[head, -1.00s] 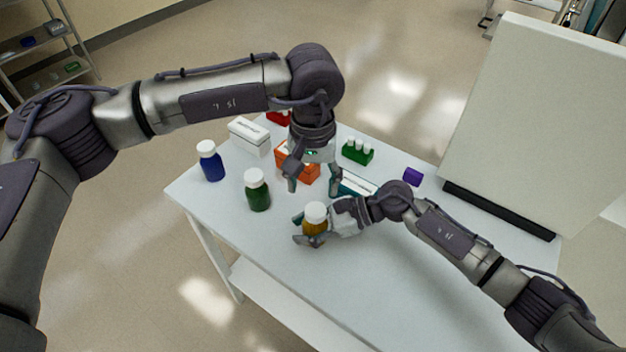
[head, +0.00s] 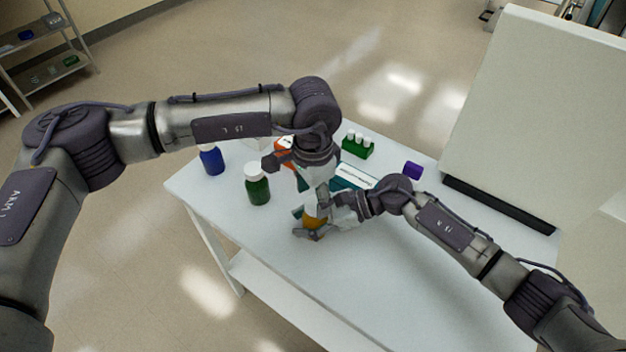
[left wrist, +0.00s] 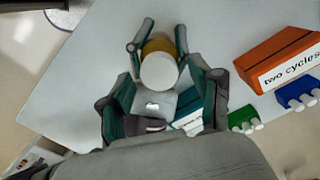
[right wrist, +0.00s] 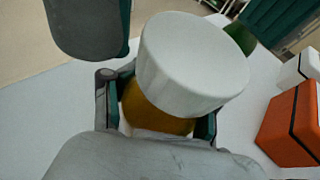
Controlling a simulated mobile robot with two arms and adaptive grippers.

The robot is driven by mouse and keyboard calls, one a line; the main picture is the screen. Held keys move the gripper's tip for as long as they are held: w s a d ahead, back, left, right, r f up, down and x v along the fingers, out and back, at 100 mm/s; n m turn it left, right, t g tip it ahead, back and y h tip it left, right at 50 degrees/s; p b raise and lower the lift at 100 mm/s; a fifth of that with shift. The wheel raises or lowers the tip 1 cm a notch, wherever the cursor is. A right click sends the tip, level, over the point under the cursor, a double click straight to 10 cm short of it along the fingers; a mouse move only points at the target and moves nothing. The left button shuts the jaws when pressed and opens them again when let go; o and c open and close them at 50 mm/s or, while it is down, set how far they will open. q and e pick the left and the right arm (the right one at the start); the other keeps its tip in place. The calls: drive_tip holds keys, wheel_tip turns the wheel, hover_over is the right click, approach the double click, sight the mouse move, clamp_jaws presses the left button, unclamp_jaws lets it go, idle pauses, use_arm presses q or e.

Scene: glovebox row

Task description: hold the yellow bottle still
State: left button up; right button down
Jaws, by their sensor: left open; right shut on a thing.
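The yellow bottle (head: 314,222) stands on the white table, its body amber. Its white cap (left wrist: 159,71) faces the left wrist camera. My right gripper (head: 309,229) is shut around the body below the cap. The right wrist view also shows the bottle's amber body (right wrist: 150,112) between the fingers and its cap (right wrist: 192,62). My left gripper (head: 306,196) is open just above the bottle, its fingers on either side of the cap in the left wrist view. I cannot tell whether they touch it. The left hand partly hides the cap in the head view.
A green bottle (head: 257,186) and a blue bottle (head: 211,160) stand to the left. An orange box (left wrist: 275,58), a teal box (head: 352,177), a green vial rack (head: 357,147) and a purple item (head: 412,170) lie behind. The table (head: 290,280) is clear in front.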

use_arm(q)
drive_tip(key=shift+f, duration=1)
drive_tip(key=c, duration=1.2)
drive_tip(key=n, duration=0.3)
drive_tip(key=shift+a, duration=0.1)
drive_tip(key=o, duration=1.3)
drive_tip(key=shift+s, duration=0.1)
